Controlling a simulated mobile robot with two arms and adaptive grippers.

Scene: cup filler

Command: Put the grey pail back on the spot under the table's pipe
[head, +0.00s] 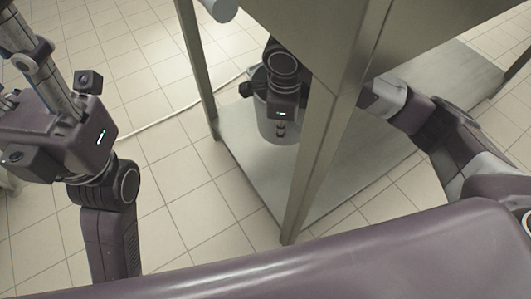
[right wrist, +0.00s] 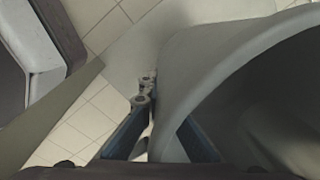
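The grey pail (head: 272,129) is under the table (head: 343,90), over the left part of its low metal shelf (head: 235,165). I cannot tell whether its base touches the shelf. My right arm reaches in from the right behind the front leg, and its wrist covers much of the pail. In the right wrist view the pail (right wrist: 205,65) fills the right side, and my right gripper (right wrist: 146,100) has its fingers on either side of the wall, shut on it. A pale pipe end (head: 220,8) shows at the top. My left gripper (head: 12,100) is at the left edge, its fingers unclear.
The table's front leg (head: 310,170) stands between me and the pail, and another leg (head: 197,65) is at the left. A pale cable (head: 175,113) runs over the tiled floor.

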